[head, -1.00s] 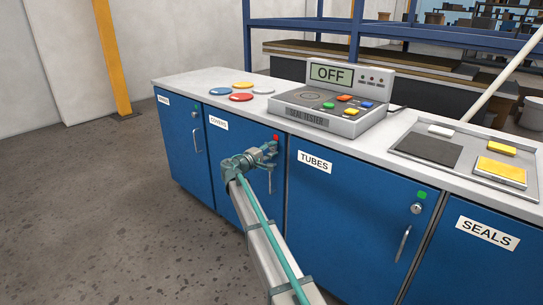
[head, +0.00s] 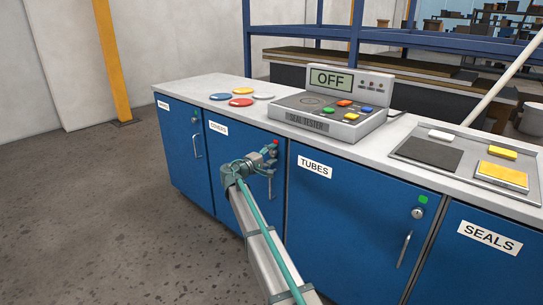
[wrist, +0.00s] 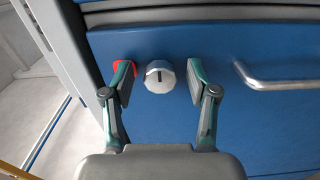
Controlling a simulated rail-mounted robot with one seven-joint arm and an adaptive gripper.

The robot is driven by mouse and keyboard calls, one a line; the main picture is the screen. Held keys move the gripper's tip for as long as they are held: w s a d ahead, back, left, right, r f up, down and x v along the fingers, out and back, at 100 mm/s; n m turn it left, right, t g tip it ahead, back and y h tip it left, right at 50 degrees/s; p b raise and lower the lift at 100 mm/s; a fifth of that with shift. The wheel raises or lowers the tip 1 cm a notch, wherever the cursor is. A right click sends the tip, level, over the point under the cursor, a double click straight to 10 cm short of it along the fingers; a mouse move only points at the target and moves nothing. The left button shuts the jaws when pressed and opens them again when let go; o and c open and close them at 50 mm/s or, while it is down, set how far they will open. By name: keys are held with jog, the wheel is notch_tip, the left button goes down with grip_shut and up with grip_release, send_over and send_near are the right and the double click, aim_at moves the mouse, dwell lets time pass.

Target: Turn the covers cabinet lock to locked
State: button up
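The covers cabinet (head: 222,165) is a blue door with a "COVERS" label (head: 219,128) in the head view. Its lock (wrist: 159,77) is a silver faceted knob with a dark slot, seen in the wrist view. The slot lies roughly along the picture's vertical. A red indicator (wrist: 121,66) sits left of the lock, partly behind my left finger; it also shows in the head view (head: 276,142). My gripper (wrist: 158,72) is open, with one finger on each side of the lock and visible gaps to it. In the head view my gripper (head: 268,160) hides the lock.
A silver door handle (wrist: 285,79) lies right of my fingers in the wrist view. The tubes cabinet (head: 340,220), with a green indicator (head: 423,199), stands right of the covers cabinet. The seal tester (head: 330,116) and several coloured discs are on the counter above. The floor at left is clear.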

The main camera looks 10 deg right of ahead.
jog(key=v, duration=1.2)
jog(key=shift+s, duration=0.1)
